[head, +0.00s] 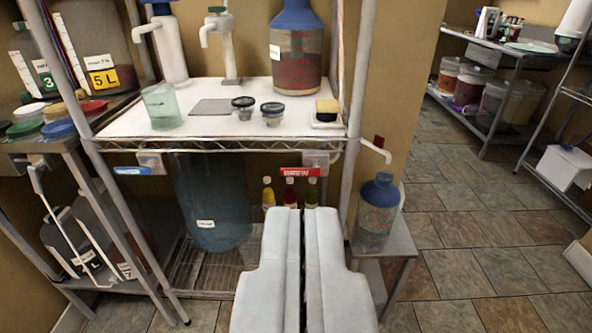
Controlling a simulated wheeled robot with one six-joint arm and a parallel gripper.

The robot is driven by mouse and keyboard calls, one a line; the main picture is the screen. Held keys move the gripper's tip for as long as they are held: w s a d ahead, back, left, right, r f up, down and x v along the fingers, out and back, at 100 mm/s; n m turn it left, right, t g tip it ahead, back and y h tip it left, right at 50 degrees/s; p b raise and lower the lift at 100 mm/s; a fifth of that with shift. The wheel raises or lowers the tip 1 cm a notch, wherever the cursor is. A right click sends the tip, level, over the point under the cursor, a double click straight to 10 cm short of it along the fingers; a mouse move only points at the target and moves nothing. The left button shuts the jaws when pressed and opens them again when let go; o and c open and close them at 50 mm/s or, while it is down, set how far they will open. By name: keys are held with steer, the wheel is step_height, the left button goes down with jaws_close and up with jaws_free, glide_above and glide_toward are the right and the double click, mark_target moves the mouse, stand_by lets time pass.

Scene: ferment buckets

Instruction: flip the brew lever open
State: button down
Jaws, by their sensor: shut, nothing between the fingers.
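No part in view is marked as the brew lever, so I cannot tell which it is. A small white tap with a red top (378,143) sticks out right of the shelf post, above a blue-capped jug (379,205). A white tap with a green top (216,14) stands at the back of the white shelf top. A white dispenser (168,42) with a spout stands left of it. My gripper (304,211) is shut and empty, low in the middle, left of and below the red-topped tap. It appears apart from all the taps.
The wire shelf (215,143) holds a glass beaker (160,106), small jars (272,112) and a large blue-capped bottle (297,50). A rack (35,142) is at left. Tiled floor (470,230) is free at right.

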steer(key=w+f+g, duration=0.2)
steer(key=w+f, duration=0.2)
steer(key=w, duration=0.7)
steer(key=w+f+g, duration=0.3)
steer(key=w, duration=0.7)
steer(key=w+a+f+g, duration=0.1)
steer(key=w+f+g, duration=0.2)
steer(key=w, duration=0.8)
steer(key=shift+w+f, duration=0.3)
steer(key=shift+f, duration=0.5)
glide_above(301, 170)
steer(key=s+a, duration=0.1)
steer(key=s, duration=0.1)
step_height(301, 170, down, 7)
steer(key=shift+w+a+r, duration=0.1)
steer(key=shift+a, duration=0.05)
steer(key=shift+w+f, duration=0.1)
steer(key=shift+f, duration=2)
